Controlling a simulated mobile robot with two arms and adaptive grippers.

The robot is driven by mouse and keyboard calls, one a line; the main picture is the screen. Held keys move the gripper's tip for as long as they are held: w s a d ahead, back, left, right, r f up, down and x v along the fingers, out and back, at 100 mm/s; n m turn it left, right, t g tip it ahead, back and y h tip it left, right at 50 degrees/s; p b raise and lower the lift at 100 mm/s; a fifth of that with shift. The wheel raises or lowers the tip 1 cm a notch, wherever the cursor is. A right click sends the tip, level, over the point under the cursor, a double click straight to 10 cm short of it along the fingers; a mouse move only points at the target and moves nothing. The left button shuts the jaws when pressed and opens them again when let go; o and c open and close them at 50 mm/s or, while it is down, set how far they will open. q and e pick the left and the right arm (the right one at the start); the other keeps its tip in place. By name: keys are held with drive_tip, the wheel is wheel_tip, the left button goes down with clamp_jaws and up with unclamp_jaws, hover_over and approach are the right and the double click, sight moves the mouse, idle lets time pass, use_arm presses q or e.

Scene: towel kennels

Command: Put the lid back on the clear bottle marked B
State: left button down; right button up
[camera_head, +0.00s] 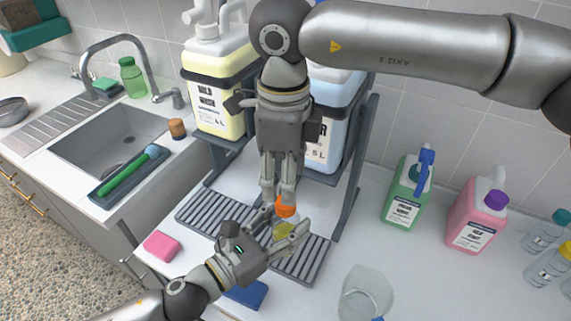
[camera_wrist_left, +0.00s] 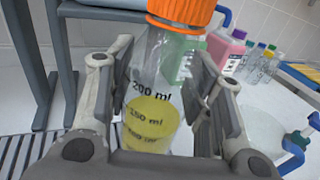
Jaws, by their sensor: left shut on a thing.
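A clear bottle with yellow liquid (camera_head: 284,230) stands upright between the fingers of my left gripper (camera_head: 284,238), which is shut on it. The left wrist view shows the bottle (camera_wrist_left: 152,105) with printed volume marks; no letter B is visible. An orange lid (camera_head: 286,207) is at the bottle's top and also shows in the left wrist view (camera_wrist_left: 186,12), cut off by the upper edge. My right gripper (camera_head: 280,196) points down from above with its fingers at the lid, apparently shut on it. Whether the lid is seated or just above the neck is unclear.
Slatted drip trays (camera_head: 305,262) lie under the grippers. Behind stand a yellow jug (camera_head: 215,100) and a blue jug (camera_head: 325,125) on dark racks. A clear beaker (camera_head: 365,295), a green jug (camera_head: 405,195) and a pink jug (camera_head: 475,220) stand right. A pink sponge (camera_head: 161,245) lies left.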

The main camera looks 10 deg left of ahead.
wheel_tip(320, 180, up, 2)
drive_tip(key=n, duration=0.6)
drive_tip(key=shift+d+r, duration=0.1)
drive_tip(key=shift+r, duration=0.05)
drive_tip(key=shift+w+f, duration=0.1)
drive_tip(key=shift+f, duration=3.95)
drive_tip(key=shift+c, duration=0.2)
drive_tip(key=c, duration=1)
drive_tip(key=o, duration=1.2)
drive_tip(key=shift+c, duration=0.2)
wheel_tip(320, 180, up, 12)
